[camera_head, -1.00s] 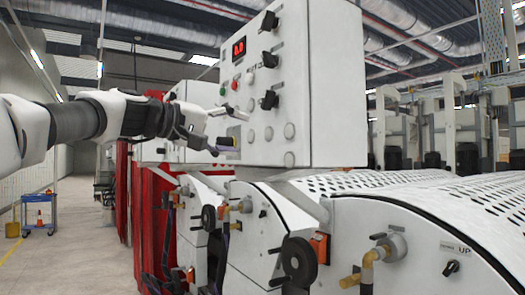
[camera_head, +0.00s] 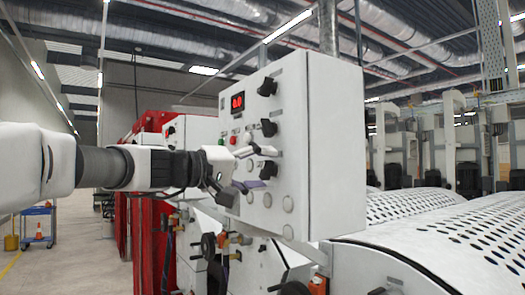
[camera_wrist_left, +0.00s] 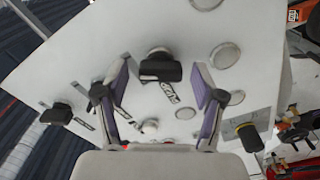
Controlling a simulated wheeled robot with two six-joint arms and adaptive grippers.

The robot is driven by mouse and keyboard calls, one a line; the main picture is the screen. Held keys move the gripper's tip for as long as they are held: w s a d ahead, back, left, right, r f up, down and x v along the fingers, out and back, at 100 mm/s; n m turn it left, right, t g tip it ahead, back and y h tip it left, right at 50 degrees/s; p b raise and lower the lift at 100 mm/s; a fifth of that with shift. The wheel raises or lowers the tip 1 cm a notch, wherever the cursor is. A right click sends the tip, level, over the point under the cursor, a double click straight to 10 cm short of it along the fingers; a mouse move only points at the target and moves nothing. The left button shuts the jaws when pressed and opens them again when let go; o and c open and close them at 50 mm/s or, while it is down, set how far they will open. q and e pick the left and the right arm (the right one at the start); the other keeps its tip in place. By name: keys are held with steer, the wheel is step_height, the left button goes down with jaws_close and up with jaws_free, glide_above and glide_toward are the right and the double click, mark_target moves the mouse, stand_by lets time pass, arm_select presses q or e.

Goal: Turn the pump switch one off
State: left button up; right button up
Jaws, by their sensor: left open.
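The white control box (camera_head: 340,150) has black rotary switches on its front panel: an upper one (camera_head: 267,87), a middle one (camera_head: 268,127) and a lower one (camera_head: 268,171). I cannot read which label marks pump switch one. My left gripper (camera_head: 250,169) is open in front of the panel, near the lower switch. In the left wrist view, a black switch (camera_wrist_left: 160,68) lies ahead, between the lines of the open purple-padded fingers (camera_wrist_left: 160,95), with no visible grip on it. Other switches show at the left (camera_wrist_left: 55,113) and right (camera_wrist_left: 248,135). My right gripper is not in view.
A red digit display (camera_head: 238,102), a green button (camera_head: 221,141) and a red button (camera_head: 233,139) are on the panel. Perforated white roller covers (camera_head: 470,235) stand below right. A blue cart (camera_head: 38,225) stands far left on open floor.

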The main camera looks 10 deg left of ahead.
arm_select(q)
steer(key=shift+w+d+f, duration=0.15)
steer(key=shift+w+d, duration=0.1)
steer(key=shift+w, duration=0.2)
steer(key=shift+s, duration=0.15)
steer(key=shift+s+a, duration=0.15)
steer(key=shift+c, duration=1.3)
steer(key=shift+s+a, duration=0.1)
steer(key=c, duration=0.9)
